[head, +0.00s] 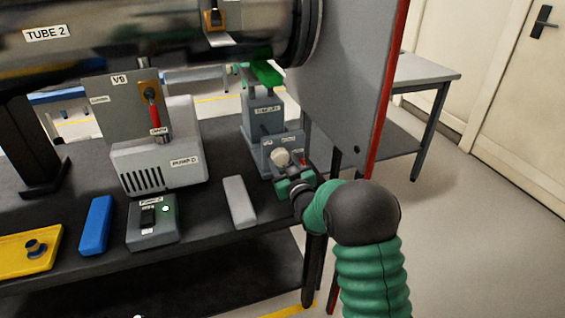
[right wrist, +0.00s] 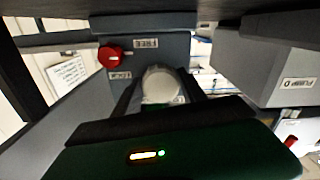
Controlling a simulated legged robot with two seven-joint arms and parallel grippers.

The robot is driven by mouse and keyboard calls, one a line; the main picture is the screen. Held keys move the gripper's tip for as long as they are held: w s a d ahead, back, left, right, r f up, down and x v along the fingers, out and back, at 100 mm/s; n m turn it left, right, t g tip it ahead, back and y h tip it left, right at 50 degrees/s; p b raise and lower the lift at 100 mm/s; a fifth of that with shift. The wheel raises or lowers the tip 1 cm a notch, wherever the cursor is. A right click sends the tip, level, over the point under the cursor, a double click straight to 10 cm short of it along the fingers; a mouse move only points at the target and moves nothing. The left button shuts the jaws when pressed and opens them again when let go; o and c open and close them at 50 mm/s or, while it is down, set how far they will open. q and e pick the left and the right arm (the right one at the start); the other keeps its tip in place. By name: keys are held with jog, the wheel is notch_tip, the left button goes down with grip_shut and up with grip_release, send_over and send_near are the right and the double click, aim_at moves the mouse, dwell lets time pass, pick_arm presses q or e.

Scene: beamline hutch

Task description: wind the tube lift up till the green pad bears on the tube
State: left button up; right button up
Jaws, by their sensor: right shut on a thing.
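The tube lift (head: 262,122) is a grey jack on the bench's right end. Its green pad (head: 267,75) is just under the right end of the big dark tube (head: 150,42); I cannot tell whether they touch. A pale round knob (head: 280,157) on the lift's front also shows in the right wrist view (right wrist: 160,84). My right gripper (head: 288,171) is shut on this knob, a finger at each side. A red lock knob (right wrist: 110,56) sits beside it, near labels FREE and LOCK. My left gripper is not in view.
A grey panel with a red edge (head: 385,95) stands right of the lift, close to my right arm. A pump (head: 160,160), a switch box (head: 152,222), a grey block (head: 239,202) and a blue block (head: 95,226) occupy the bench to the left.

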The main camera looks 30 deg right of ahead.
dwell(0.8)
jog(key=o, duration=1.3)
jog(key=shift+w, duration=0.1)
jog(key=shift+o, duration=0.2)
jog(key=p+v, duration=0.2)
jog(key=v, duration=1.1)
jog(key=shift+d, duration=0.1)
jog(key=p+v, duration=0.4)
jog(key=shift+f, duration=0.1)
